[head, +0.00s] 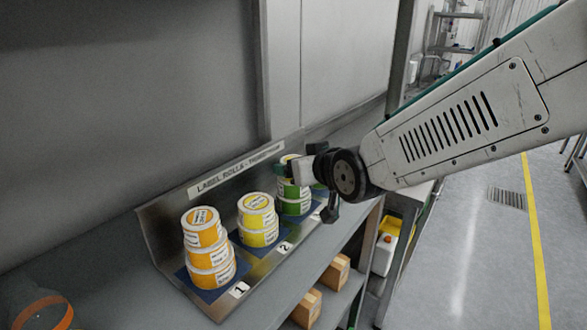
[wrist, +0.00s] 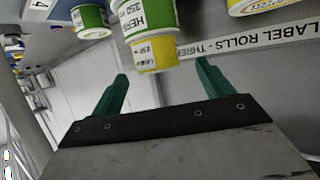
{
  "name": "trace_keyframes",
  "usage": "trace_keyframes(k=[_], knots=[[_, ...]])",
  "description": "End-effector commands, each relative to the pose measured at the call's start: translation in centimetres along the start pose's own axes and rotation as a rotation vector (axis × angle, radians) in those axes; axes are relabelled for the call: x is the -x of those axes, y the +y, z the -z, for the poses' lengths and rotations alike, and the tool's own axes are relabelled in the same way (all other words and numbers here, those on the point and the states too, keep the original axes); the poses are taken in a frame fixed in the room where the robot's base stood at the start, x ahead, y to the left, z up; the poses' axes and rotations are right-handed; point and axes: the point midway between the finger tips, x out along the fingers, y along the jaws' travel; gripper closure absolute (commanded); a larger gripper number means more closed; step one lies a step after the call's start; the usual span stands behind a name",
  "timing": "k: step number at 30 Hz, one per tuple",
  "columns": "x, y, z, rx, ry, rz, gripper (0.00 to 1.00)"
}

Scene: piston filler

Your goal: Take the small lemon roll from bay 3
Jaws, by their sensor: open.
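The small lemon roll (wrist: 155,55) is yellow with a white label and sits on top of the bay 3 stack; the wrist view shows it upside down. Under it is a green herb roll (wrist: 146,18), and the green stack also shows in the head view (head: 293,197). My gripper (wrist: 162,71) is open and empty, its two green fingers spread on either side of the line to the lemon roll. The roll appears just beyond the fingertips, with no visible contact. In the head view my gripper (head: 300,169) is at the stack's top and hides most of the lemon roll.
Bay 1 holds an orange-yellow stack (head: 208,252), and bay 2 a yellow stack (head: 258,220). Bay 4 holds another green roll (wrist: 90,20), close beside bay 3. The rack's back plate (head: 240,168) stands behind the stacks. Cardboard boxes (head: 335,272) are on the shelf below.

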Motion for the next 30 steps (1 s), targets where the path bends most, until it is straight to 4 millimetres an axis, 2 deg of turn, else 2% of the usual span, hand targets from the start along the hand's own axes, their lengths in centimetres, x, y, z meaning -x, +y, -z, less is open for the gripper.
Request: trace_keyframes(k=[8,15,25,30], knots=[[-2.8,0.2,-0.1,-0.001,-0.003,-0.002,0.21],[-6.0,0.3,-0.1,-0.001,-0.003,-0.002,0.21],[-6.7,0.3,0.0,-0.001,-0.002,-0.002,0.21],[-6.7,0.3,-0.1,-0.001,-0.002,-0.002,0.68]])
